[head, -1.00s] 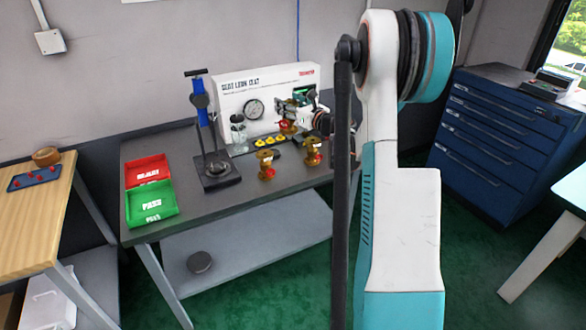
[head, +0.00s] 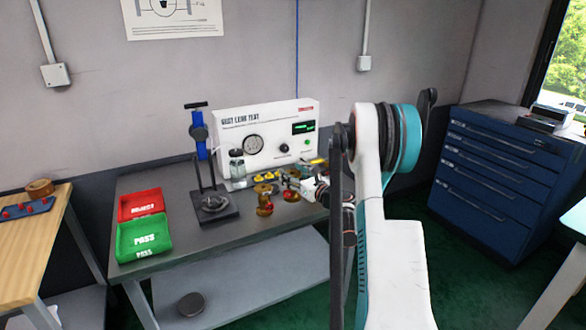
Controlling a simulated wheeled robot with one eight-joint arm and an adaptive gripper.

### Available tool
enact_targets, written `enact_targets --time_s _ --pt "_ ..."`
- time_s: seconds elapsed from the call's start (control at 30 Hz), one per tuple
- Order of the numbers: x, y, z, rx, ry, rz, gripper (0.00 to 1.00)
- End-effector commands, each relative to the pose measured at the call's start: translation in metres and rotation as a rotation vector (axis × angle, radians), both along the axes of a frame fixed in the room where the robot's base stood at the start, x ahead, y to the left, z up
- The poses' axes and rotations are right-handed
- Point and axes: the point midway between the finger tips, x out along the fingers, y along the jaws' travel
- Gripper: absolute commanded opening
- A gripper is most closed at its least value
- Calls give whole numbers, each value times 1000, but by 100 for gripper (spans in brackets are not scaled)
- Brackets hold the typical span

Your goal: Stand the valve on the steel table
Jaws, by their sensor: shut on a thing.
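My gripper (head: 299,186) is shut on a brass valve (head: 291,193) with a red part. It holds the valve low over the steel table (head: 185,262), toward its right half. I cannot tell whether the valve's base touches the tabletop. The valve looks roughly upright, but the fingers partly cover its top. Another brass valve (head: 265,205) stands on the table just to the left of the held one. My gripper and arm block the view of the tabletop to the right of the held valve.
The leak test box (head: 232,158) stands at the back, with yellow pieces (head: 265,176) before it. Left are a press stand (head: 217,208), a red REJECT tray (head: 141,204) and a green PASS tray (head: 144,238). Bare tabletop lies along the front edge.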

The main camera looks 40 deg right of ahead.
Motion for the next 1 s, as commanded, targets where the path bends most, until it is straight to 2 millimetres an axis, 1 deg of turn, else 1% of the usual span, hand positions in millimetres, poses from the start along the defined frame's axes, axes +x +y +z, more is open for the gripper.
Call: enact_targets --time_s 0.03,0.27,0.5,0.57,0.97,1.0 --pt "0 0 -4 1 -1 0 0" --pt "0 0 -14 1 -1 0 0" --pt "0 0 -44 1 -1 0 0" --pt "0 0 -49 1 -1 0 0" --pt "0 0 -51 1 -1 0 0" --pt "0 0 -52 0 0 0 63"
